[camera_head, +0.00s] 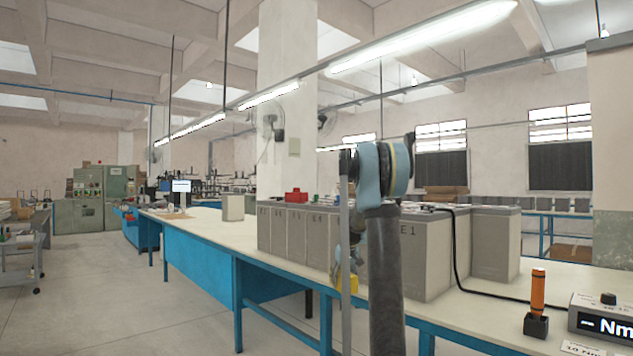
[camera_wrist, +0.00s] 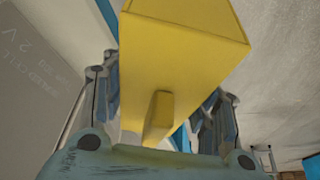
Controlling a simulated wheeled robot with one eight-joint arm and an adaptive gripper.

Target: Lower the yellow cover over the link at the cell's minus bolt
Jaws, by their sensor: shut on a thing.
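The yellow cover (camera_wrist: 185,50) fills the upper middle of the wrist view, its small tab (camera_wrist: 158,115) toward my gripper. My gripper (camera_wrist: 160,120) is shut on the cover, a finger on each side of it. My gripper there is mostly hidden behind my arm. In the wrist view a grey cell face with writing (camera_wrist: 35,85) is at the left. The link and the minus bolt cannot be made out.
The cells stand on a long blue bench (camera_head: 205,250) with a pale top. A black cable (camera_head: 455,265) runs down beside the cells. An orange-handled tool (camera_head: 538,292) in a black holder and a torque display (camera_head: 603,320) are at the right.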

